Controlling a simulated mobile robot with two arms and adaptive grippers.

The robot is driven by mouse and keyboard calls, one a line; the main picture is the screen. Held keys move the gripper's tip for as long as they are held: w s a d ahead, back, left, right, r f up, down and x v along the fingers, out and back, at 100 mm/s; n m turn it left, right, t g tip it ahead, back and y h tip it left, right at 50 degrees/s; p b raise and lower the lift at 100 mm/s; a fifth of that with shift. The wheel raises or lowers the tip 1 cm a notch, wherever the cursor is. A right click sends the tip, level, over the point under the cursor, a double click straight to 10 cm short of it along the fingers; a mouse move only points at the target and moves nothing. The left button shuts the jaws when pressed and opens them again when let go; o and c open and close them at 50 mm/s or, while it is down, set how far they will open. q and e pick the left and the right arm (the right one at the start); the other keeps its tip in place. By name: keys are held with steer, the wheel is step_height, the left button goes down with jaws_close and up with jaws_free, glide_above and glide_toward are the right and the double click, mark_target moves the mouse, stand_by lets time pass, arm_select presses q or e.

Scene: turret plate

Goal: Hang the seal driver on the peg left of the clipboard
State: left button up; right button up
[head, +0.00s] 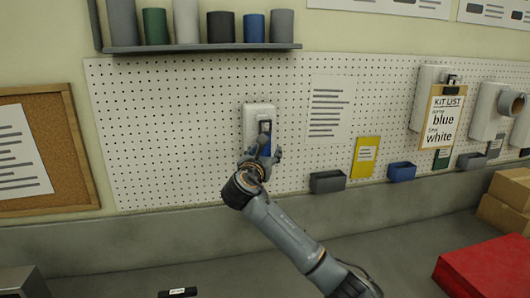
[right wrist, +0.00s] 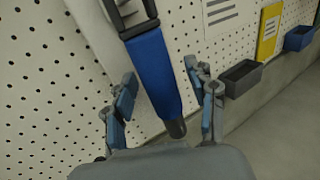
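A tool with a blue handle (head: 265,146) and a dark upper frame, which I take to be the seal driver, is upright against a white block (head: 250,118) on the pegboard. In the right wrist view its blue handle (right wrist: 153,72) runs down between my fingers, with gaps on both sides. My right gripper (head: 266,158) is open around the handle's lower part; its fingers (right wrist: 160,100) are apart. The clipboard (head: 441,118), reading "KIT LIST", blue and white, hangs at the right before another white block (head: 427,85). My left gripper is out of view.
The pegboard (head: 190,140) carries a paper sheet (head: 328,108), a yellow card (head: 366,156), and dark (head: 327,182) and blue (head: 401,171) bins. A shelf (head: 200,48) of cylinders is above. A red box (head: 490,268) and cardboard boxes (head: 505,207) stand at right.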

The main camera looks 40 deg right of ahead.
steer(key=shift+f, duration=0.1)
steer(key=shift+a, duration=0.15)
steer(key=v, duration=1.1)
steer(key=shift+s+a, duration=0.25)
steer(key=shift+s, duration=0.05)
